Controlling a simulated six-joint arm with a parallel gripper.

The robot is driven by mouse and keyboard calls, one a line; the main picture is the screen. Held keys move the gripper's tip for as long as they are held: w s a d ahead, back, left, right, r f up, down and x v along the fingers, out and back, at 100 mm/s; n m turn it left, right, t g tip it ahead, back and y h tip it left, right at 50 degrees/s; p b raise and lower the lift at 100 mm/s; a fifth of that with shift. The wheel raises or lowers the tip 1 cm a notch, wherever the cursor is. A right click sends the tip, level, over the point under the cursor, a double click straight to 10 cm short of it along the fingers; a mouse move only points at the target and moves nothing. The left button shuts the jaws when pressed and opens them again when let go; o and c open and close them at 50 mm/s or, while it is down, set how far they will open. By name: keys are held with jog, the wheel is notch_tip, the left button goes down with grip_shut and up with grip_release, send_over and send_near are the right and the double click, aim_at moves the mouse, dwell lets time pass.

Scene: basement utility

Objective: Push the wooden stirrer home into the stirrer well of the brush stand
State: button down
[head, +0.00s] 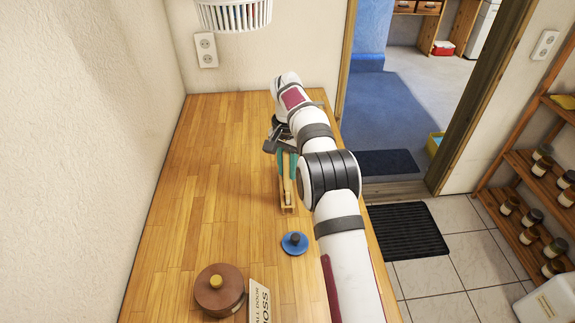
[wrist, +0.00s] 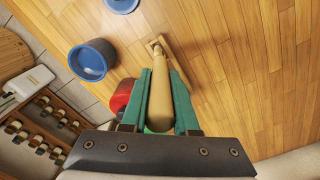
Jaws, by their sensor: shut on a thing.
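My gripper (head: 286,178) has teal fingers and is shut on the wooden stirrer (wrist: 158,84), a pale rod. The stirrer runs between the fingers (wrist: 159,98) and points away from the wrist camera. At its far end a light wooden frame, seemingly the brush stand (wrist: 178,62), shows on the tabletop; a wooden foot also shows below the fingers in the head view (head: 287,208). The stirrer well is hidden, so I cannot tell how deep the stirrer sits or whether it is in the well.
A brown lidded pot (head: 220,292) and a labelled item (head: 259,303) stand at the front. The wrist view shows a blue round container (wrist: 92,60) and a red object (wrist: 122,95). The table's left is clear.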

jog(key=shift+f, duration=1.4)
jog(key=c, duration=0.6)
grip_release()
notch_tip(320, 180, up, 11)
jog(key=shift+w+f, duration=0.1)
jog(key=shift+r, duration=0.55)
